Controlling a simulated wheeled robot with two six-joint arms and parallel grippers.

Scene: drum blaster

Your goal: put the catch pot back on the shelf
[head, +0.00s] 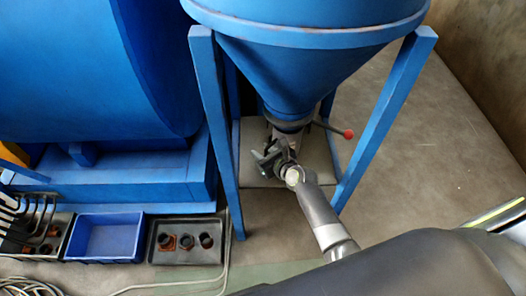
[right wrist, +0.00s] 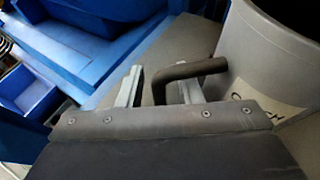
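The catch pot (right wrist: 255,60) is a light grey cylinder with a handwritten label at the right of the right wrist view. Its dark bent handle (right wrist: 195,68) reaches left from its wall. My right gripper (right wrist: 160,88) is open, with one finger on each side of the handle's bent end and gaps showing. In the head view my right gripper (head: 270,158) is under the blue hopper's cone, where cone and arm mostly hide the pot. A grey plate (head: 320,165) lies between the frame legs; I cannot tell whether it is the shelf. My left gripper is not in view.
The blue hopper (head: 300,60) stands on blue legs (head: 385,115) either side of my arm. A red-knobbed lever (head: 348,134) sticks out by its outlet. A blue bin (head: 104,238) and a dark tray (head: 187,256) stand at lower left. The floor at right is clear.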

